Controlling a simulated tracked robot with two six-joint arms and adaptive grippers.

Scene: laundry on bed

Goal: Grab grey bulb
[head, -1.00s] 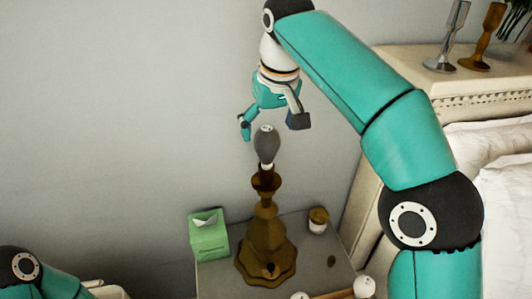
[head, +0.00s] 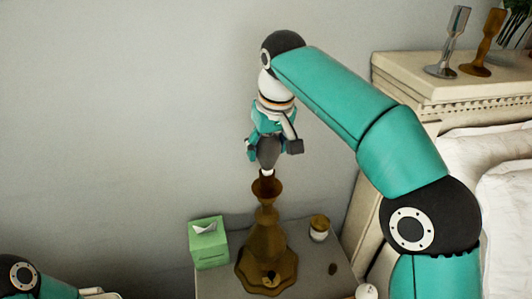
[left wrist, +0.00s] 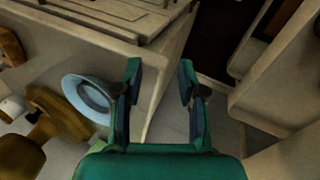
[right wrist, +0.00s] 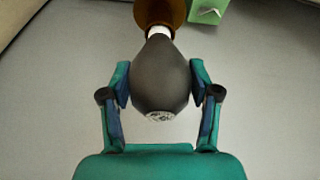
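The grey bulb (head: 267,152) is upright at the top of the brown lamp stand (head: 266,238). My right gripper (head: 272,149) comes from above, with its fingers on both sides of the bulb. In the right wrist view the finger pads press against the sides of the grey bulb (right wrist: 160,80). Its white base shows just above the brown holder; I cannot tell whether it is clear of it. My left gripper (left wrist: 159,78) is open and empty in the left wrist view, away from the lamp; its fingers are not in the head view.
A green tissue box (head: 208,243) stands left of the lamp on the grey bedside table (head: 325,270). A small jar (head: 319,228) stands to its right. The headboard (head: 400,85) and white pillows are at the right. A blue-grey round object (left wrist: 88,97) is near the left gripper.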

